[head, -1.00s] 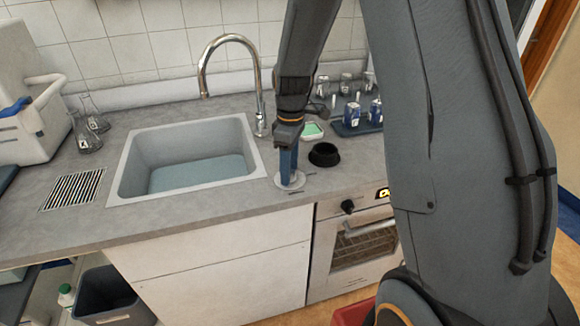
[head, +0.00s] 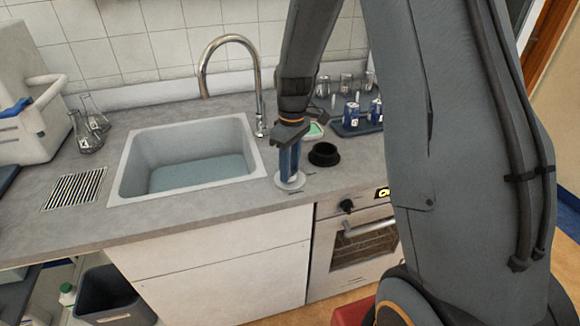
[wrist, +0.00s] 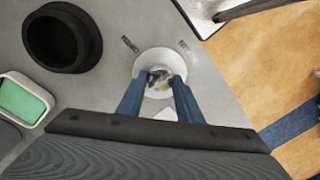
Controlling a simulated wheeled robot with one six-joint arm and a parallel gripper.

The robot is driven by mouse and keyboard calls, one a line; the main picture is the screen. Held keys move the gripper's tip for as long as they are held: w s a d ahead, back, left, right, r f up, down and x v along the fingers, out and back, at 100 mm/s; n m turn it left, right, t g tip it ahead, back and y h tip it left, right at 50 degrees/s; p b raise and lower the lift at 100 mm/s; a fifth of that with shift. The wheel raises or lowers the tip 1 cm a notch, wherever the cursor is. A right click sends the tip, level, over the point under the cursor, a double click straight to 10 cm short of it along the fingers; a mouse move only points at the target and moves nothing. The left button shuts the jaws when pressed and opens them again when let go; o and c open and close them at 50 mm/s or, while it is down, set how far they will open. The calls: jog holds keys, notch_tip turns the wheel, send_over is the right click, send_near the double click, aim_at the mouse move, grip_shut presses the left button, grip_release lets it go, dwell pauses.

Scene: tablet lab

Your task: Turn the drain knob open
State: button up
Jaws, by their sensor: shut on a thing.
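The drain knob (head: 283,184) has a round white base on the grey counter, just right of the sink (head: 128,178). In the wrist view its white disc (wrist: 158,59) shows beyond my fingertips, with a small metallic-looking grip in the middle. My gripper (head: 289,175) points down over it, its two blue fingers on either side of the grip. It is shut on the knob; the wrist view also shows the gripper (wrist: 159,80). The fingers partly hide the grip. Bluish water (head: 200,173) stands in the sink basin.
A black round collar (head: 324,154) stands right of the knob, with a green-topped dish (head: 314,131) behind. A dark tray (head: 350,129) with small containers lies farther back. The tap (head: 258,85) rises behind the sink. The counter's front edge is close to the knob.

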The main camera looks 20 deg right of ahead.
jog(key=m+p, duration=0.1)
jog(key=m, duration=0.6)
jog(key=shift+d+r+t, duration=0.1)
jog(key=shift+t, duration=0.2)
jog(key=m+p, duration=0.1)
jog(key=m, duration=0.3)
jog(key=shift+m+p, duration=0.45)
jog(key=shift+m, duration=1.45)
jog(key=o, duration=1)
jog(key=shift+s, duration=0.1)
